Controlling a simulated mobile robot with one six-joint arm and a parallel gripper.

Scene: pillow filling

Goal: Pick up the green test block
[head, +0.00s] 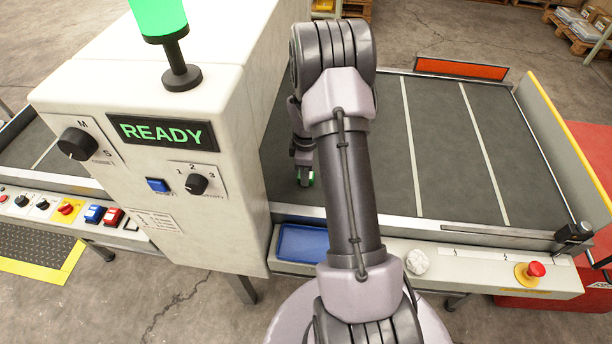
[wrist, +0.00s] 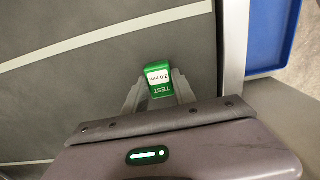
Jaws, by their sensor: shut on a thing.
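The green test block (wrist: 158,90) shows in the wrist view between the two fingers of my gripper (wrist: 160,92). I cannot tell whether the block touches the belt. In the head view my gripper (head: 305,178) points down near the belt's front edge, just right of the white machine housing. Only a small bit of green shows there; my arm and gripper hide the rest.
The white housing (head: 240,110) with a READY display (head: 163,132) stands close on the left. The belt (head: 450,150) is clear to the right.

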